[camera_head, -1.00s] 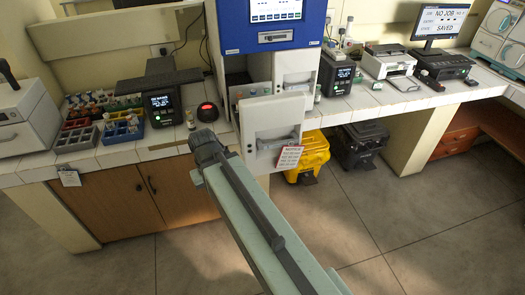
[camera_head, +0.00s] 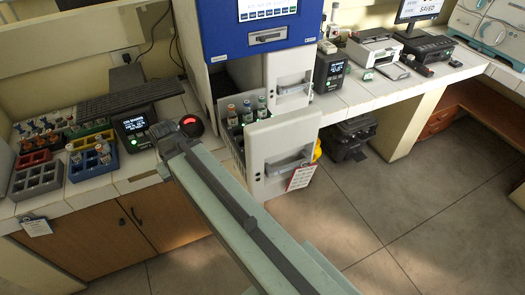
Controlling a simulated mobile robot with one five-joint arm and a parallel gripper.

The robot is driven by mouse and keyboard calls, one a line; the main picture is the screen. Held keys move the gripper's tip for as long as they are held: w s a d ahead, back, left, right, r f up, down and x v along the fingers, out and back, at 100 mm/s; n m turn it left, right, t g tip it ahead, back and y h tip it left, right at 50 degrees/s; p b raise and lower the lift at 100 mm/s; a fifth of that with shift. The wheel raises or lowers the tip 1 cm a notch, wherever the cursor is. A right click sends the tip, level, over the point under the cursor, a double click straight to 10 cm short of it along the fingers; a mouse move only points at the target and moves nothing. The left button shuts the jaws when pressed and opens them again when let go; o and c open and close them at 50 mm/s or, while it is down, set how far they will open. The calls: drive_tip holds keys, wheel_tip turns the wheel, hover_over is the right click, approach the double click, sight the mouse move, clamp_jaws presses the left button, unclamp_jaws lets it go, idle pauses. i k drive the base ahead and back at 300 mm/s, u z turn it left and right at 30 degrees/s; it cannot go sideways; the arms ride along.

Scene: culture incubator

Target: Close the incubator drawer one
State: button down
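The incubator (camera_head: 262,32) has a blue upper panel and a white body. Its lower drawer stands pulled out, with a white front (camera_head: 285,150), a grey recessed handle (camera_head: 288,163) and several capped bottles (camera_head: 246,112) inside. A second white drawer front (camera_head: 290,75) sits above and behind it and looks flush. My gripper (camera_head: 172,140) is at the dark end of my arm, left of the open drawer and apart from its front in the picture. My arm runs below the drawer front in the picture. The fingers cannot be made out.
A paper notice (camera_head: 301,177) hangs at the drawer front's lower right corner. A small display unit (camera_head: 134,130), a red-lit button (camera_head: 191,126) and tube racks (camera_head: 92,160) stand on the left bench. Open floor (camera_head: 400,230) lies to the right.

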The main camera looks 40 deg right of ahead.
sight(267, 153)
drive_tip(key=z, duration=0.1)
drive_tip(key=i, duration=0.3)
drive_tip(key=u, duration=2.2)
drive_tip(key=i, duration=1.95)
drive_tip(key=z, duration=3.2)
